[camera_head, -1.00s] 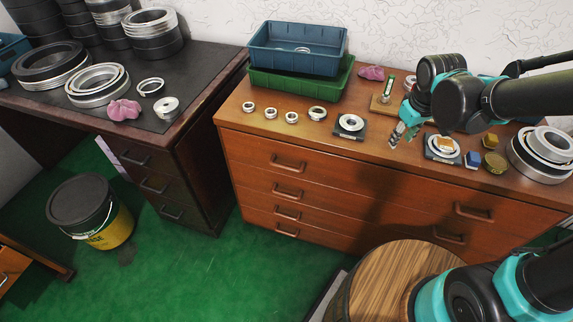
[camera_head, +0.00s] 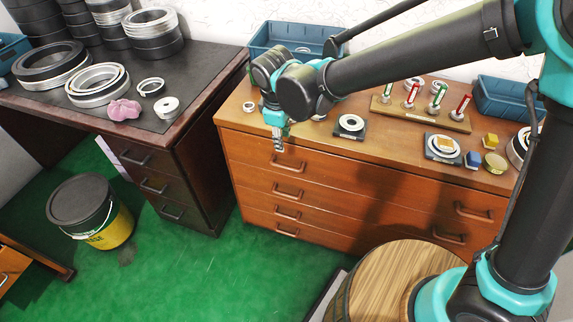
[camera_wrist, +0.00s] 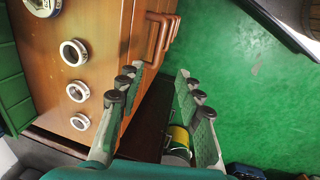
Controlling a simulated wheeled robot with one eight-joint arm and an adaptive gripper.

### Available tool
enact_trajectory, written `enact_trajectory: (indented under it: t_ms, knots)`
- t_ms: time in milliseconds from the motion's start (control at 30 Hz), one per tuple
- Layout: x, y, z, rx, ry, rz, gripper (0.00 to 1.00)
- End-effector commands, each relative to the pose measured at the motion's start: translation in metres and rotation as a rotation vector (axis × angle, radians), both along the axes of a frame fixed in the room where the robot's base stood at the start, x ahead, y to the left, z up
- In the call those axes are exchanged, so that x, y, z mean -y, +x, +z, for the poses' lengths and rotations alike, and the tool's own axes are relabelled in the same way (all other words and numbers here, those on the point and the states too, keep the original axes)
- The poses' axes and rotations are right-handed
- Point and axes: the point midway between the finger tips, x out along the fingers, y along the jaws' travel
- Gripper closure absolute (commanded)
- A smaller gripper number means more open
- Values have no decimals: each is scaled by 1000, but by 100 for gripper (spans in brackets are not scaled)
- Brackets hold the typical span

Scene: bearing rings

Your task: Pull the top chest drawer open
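The brown wooden chest (camera_head: 350,198) stands against the wall. Its top drawer (camera_head: 335,168) looks closed, flush with the front. My gripper (camera_head: 279,147) points down just in front of the chest's upper front edge, slightly above and left of that handle. In the wrist view my gripper (camera_wrist: 161,78) has its two fingers spread wide with nothing between them. The handles (camera_wrist: 158,38) show in a row beyond the fingertips, apart from them.
Rings, a blue bin (camera_head: 272,36) and a peg rack (camera_head: 420,113) stand on the chest top. A dark desk (camera_head: 190,110) is at left. A wooden barrel top (camera_head: 400,275) stands in front at right. Green floor (camera_head: 190,270) before the drawers is free.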

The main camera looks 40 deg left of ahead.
Motion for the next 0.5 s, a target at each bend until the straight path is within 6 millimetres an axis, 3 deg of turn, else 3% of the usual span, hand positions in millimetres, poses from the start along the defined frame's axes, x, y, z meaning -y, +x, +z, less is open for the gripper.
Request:
enact_trajectory:
  t_ms: [500]
  knots:
    - [-6, 19, -95, 0, 1, -3, 64]
